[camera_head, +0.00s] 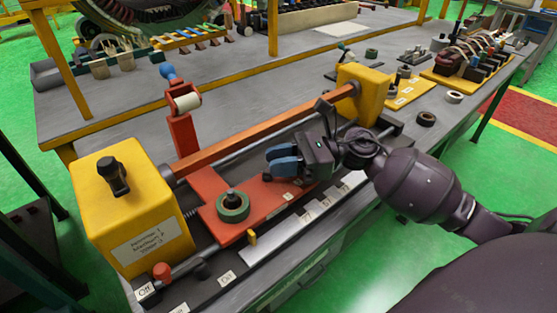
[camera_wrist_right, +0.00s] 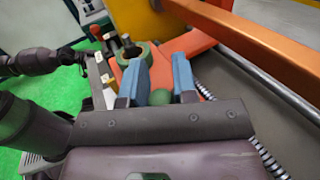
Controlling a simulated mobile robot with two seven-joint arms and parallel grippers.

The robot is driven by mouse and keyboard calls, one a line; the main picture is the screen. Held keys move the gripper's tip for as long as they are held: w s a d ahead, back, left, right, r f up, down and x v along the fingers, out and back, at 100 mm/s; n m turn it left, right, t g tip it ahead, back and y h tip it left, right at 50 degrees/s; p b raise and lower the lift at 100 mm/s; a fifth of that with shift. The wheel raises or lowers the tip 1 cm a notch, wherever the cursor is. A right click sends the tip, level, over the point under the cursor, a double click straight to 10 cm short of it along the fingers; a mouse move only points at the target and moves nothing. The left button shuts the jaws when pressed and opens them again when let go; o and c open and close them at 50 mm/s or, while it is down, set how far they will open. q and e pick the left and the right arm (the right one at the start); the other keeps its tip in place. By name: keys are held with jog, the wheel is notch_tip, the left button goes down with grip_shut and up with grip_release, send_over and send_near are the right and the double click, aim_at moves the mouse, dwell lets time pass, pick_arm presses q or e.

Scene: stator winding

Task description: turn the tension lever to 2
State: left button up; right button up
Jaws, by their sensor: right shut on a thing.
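My right gripper (camera_head: 284,160) reaches in from the right over the red carriage plate (camera_head: 262,203) of the winding machine. In the right wrist view its two blue fingers (camera_wrist_right: 160,80) stand on both sides of a green ball knob (camera_wrist_right: 160,97), apparently the tension lever's knob, and are shut on it. The lever's shaft and the exact contact are hidden by the gripper. Small white labels (camera_head: 325,203) lie along the front rail, too small to read surely. I cannot tell which number the lever points to. My left gripper is not identifiable in either view.
A green ring (camera_head: 233,207) sits on the plate left of the gripper. An orange beam (camera_head: 265,140) runs behind it between the yellow box (camera_head: 143,200) with a black knob (camera_head: 114,176) and a yellow post (camera_head: 360,95). A red knob (camera_head: 162,271) stands at the front left.

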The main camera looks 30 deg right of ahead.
jog(key=o, duration=0.8)
jog(key=v, duration=1)
jog(key=shift+d, duration=0.35)
jog(key=shift+s, duration=0.15)
